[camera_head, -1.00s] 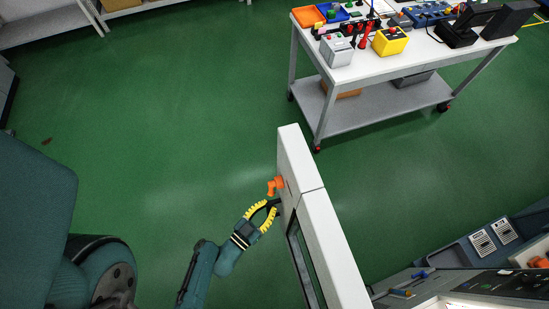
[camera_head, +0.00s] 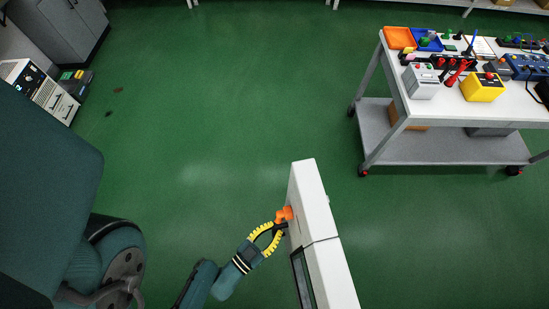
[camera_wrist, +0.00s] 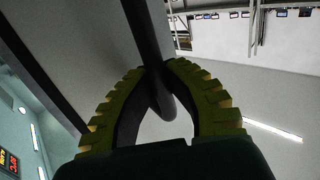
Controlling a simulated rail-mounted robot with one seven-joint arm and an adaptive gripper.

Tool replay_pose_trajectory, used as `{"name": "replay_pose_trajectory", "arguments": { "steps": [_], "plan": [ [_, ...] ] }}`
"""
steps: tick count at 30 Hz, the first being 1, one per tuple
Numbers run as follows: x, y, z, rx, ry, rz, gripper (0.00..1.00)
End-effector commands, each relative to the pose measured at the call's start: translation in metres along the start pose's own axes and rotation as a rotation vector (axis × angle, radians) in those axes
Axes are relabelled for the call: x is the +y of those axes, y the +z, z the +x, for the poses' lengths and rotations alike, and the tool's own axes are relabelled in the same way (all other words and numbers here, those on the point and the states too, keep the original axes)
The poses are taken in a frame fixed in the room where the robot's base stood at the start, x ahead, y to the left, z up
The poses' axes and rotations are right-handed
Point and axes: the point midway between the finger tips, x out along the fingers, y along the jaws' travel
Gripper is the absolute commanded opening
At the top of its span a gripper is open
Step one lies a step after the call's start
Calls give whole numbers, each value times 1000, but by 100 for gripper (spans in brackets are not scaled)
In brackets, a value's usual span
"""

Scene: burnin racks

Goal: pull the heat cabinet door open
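The heat cabinet door (camera_head: 318,205) is a thick white panel at the lower middle of the head view, seen mostly along its edge. A dark window strip (camera_head: 302,280) is on its left face, and an orange latch-like part (camera_head: 284,213) sticks out there. My gripper (camera_head: 284,227) is at this left face, just below the orange part. In the wrist view, its yellow-ribbed fingers (camera_wrist: 160,75) close around a dark handle bar (camera_wrist: 146,35), with the tips at the bar. The cabinet body is out of view.
A white-topped cart (camera_head: 449,143) with boxes and tools stands at the upper right, apart from the door. Grey cabinets (camera_head: 62,28) and a panelled device (camera_head: 38,88) are at the upper left.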

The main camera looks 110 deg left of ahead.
Motion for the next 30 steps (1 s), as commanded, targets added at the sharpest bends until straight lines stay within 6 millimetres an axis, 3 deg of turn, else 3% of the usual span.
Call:
{"name": "replay_pose_trajectory", "arguments": {
  "steps": [1,5,17,30],
  "plan": [
    [1,2,-1,-6,1,-1,18],
    [1,2,-1,-5,1,-1,42],
    [2,-7,-1,-1,5,0,43],
    [1,-91,-1,-3,4,-1,43]
  ]
}}
